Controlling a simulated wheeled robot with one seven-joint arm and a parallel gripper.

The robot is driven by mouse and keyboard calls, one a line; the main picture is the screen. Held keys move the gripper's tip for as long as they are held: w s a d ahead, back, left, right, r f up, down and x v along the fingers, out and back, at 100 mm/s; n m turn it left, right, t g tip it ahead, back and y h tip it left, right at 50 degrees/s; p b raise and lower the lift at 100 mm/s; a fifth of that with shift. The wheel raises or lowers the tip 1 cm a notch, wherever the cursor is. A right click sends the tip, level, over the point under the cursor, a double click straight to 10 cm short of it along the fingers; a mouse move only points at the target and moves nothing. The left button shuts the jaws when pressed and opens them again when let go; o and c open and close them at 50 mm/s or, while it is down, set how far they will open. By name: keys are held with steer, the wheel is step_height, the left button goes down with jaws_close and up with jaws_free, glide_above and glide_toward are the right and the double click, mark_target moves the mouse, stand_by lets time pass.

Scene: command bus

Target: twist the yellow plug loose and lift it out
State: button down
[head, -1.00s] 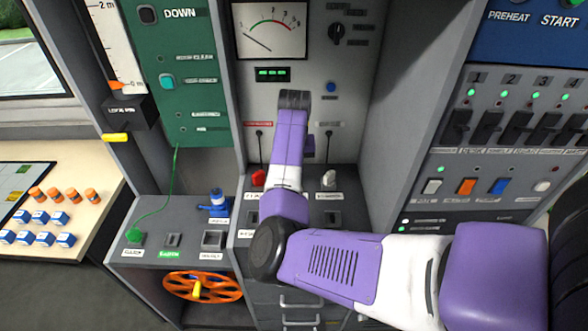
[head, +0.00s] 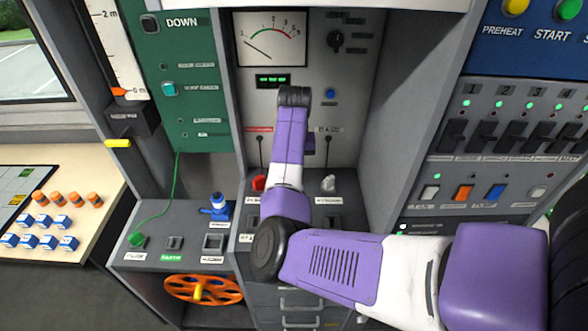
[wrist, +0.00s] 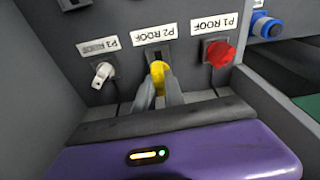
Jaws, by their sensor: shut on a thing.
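The yellow plug (wrist: 158,71) shows in the wrist view at the grey socket labelled P2 ROOF (wrist: 157,50). My gripper (wrist: 160,86) is shut on it, with one finger on each side. The fingers hide part of the plug, and I cannot tell how far it sits in the socket. In the head view my purple and white arm covers the plug and the gripper.
A red plug (wrist: 218,53) at P1 ROOF and a white plug (wrist: 103,73) at P3 ROOF flank it closely. A blue connector (head: 217,205) and an orange wheel (head: 203,289) are to the left. Switches (head: 495,130) line the right panel.

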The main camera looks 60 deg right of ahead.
steer(key=shift+r, duration=1.65)
